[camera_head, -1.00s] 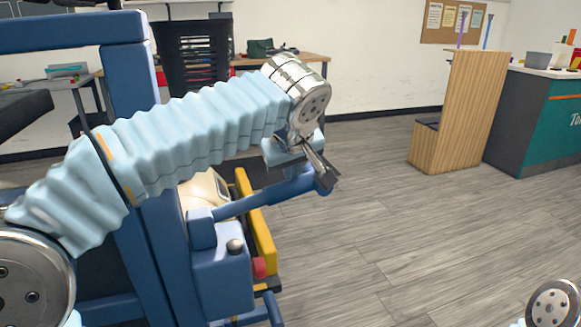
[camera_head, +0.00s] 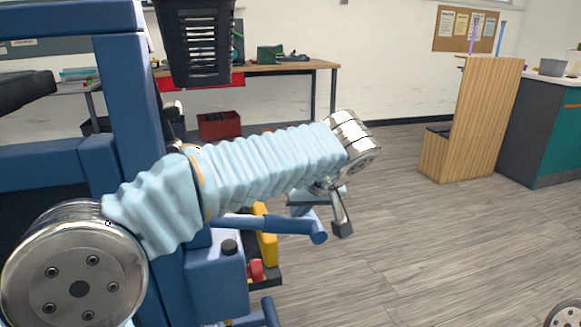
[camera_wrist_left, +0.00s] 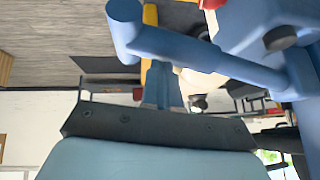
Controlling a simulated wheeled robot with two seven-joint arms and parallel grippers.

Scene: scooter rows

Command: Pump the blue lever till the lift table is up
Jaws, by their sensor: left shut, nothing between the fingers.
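The blue lever (camera_head: 275,224) sticks out to the right from the blue pump unit (camera_head: 215,285) and slopes slightly down towards its thick end. It also crosses the upper part of the left wrist view (camera_wrist_left: 205,58). My left gripper (camera_head: 342,226) is shut and empty, with its fingers pointing down beside the lever's outer end. I cannot tell whether they touch the lever. The lift table's top cannot be clearly made out; a blue frame (camera_head: 128,110) stands at the left. My right gripper is out of view.
A black basket (camera_head: 195,45) hangs at the top, left of centre. A yellow part (camera_head: 265,240) and a red knob (camera_head: 256,268) sit beside the pump unit. A wooden panel (camera_head: 470,120) stands at the right. The floor (camera_head: 420,250) right of the lever is clear.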

